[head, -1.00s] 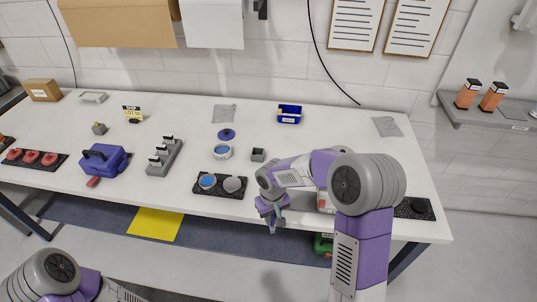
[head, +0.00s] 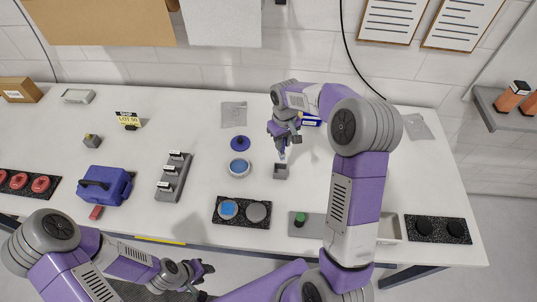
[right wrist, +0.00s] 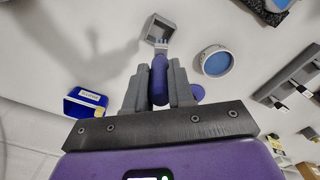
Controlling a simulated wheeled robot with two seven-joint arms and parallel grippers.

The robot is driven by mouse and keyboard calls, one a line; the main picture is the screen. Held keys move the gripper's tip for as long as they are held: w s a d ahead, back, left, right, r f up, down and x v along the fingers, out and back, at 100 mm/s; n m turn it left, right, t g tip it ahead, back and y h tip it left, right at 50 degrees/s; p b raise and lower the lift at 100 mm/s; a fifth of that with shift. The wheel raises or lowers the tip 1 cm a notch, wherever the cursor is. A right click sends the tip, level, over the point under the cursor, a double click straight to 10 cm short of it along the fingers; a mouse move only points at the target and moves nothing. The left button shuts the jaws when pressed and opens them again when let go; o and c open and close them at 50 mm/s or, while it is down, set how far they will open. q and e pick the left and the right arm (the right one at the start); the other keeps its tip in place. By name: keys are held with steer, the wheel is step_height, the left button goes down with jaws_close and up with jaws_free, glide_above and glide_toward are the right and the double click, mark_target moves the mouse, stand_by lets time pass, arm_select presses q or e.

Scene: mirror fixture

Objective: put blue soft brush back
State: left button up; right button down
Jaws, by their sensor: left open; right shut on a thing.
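My right gripper (head: 283,143) is shut on the blue soft brush and holds it over the table, just behind the small grey square holder (head: 281,172). In the right wrist view the brush's blue handle (right wrist: 159,78) sits between the fingers (right wrist: 158,88). Its far end points to the grey holder (right wrist: 161,28) and overlaps its near edge; I cannot tell whether it touches or is inside. My left gripper (head: 196,270) is open and empty, low at the front edge of the table.
A round dish with a blue inside (head: 239,167) and a blue disc (head: 240,143) lie left of the holder. A blue bin (head: 311,120) is partly behind my right arm. A black tray with two round pads (head: 242,212) lies in front. A grey slotted rack (head: 173,177) stands left.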

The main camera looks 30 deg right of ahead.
mark_target(283, 152)
steer(key=shift+w+f, duration=0.15)
steer(key=shift+w, duration=0.15)
steer(key=f, duration=0.2)
steer(key=s+f, duration=0.1)
steer(key=f, duration=0.2)
steer(key=shift+w+f, duration=0.1)
steer(key=shift+f, duration=0.55)
step_height(283, 152, down, 3)
arm_select(q)
steer(key=shift+r, duration=0.25)
arm_select(e)
steer(key=shift+w, duration=0.1)
steer(key=shift+f+b, duration=0.45)
steer(key=shift+f, duration=0.2)
arm_select(q)
steer(key=shift+f, duration=0.5)
arm_select(e)
steer(key=c, duration=1)
jaws_free()
steer(key=shift+r, duration=0.1)
steer(key=shift+o, duration=0.2)
